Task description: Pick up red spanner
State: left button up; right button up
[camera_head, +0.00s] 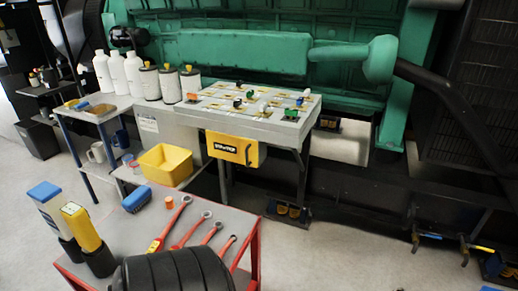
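Several red spanners with silver ring ends lie side by side on the grey top of a red-framed cart (150,222) in the foreground. The longest, leftmost spanner (170,222) has a yellow patch near its lower end. A second spanner (192,229) and a third spanner (212,233) lie to its right. The smallest spanner (228,244) is at the right edge. A black ribbed cylinder (175,272) at the bottom edge stands close to the lower handle ends.
A blue brush (136,199) and an orange cap (169,202) lie on the cart. A yellow bin (165,164) and a grey workbench (255,118) stand behind.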

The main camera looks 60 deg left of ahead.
aim_at(182, 243)
jog(key=i+l+u, duration=0.15)
jog(key=i+u, duration=0.35)
jog(key=i+l+u, duration=0.5)
jog(key=i+u, duration=0.15)
jog(key=u, duration=0.35)
jog(key=i+l+u, duration=0.1)
jog(key=u, duration=0.4)
jog(key=i+l+u, duration=0.15)
jog(key=u, duration=0.3)
jog(key=i+l+u, duration=0.15)
jog(key=u, duration=0.35)
